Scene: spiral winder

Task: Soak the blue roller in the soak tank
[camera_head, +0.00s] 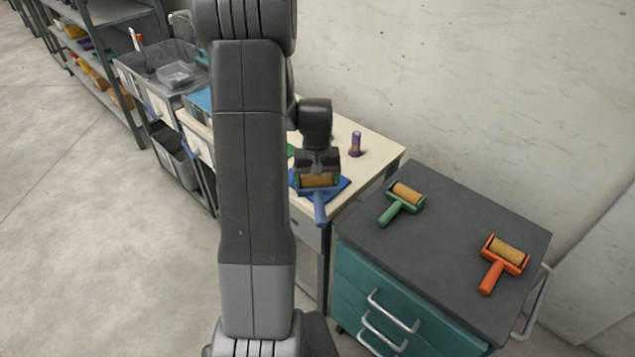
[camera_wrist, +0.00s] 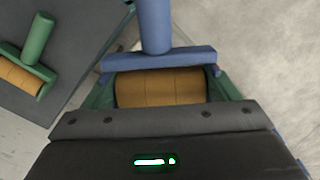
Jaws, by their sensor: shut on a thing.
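The blue roller has a blue handle (camera_head: 320,208) and frame and a tan drum. My gripper (camera_head: 318,178) is shut on it, with green fingers at both ends of the drum. The handle points toward the camera, over the worktable's front edge. In the wrist view the blue roller (camera_wrist: 155,28) sits across the jaws, handle pointing up the picture. Its height above the table is hard to tell. A grey tub (camera_head: 135,65) at the upper left holds a small clear tray; I cannot tell whether it is the soak tank. My arm hides part of that area.
A blue mat (camera_head: 340,187) lies on the pale worktable (camera_head: 385,158), with a purple-and-orange object (camera_head: 356,144) behind it. A green roller (camera_head: 401,203) and an orange roller (camera_head: 503,263) lie on the dark-topped cart (camera_head: 450,235). Shelves (camera_head: 105,50) stand at the far left; floor there is clear.

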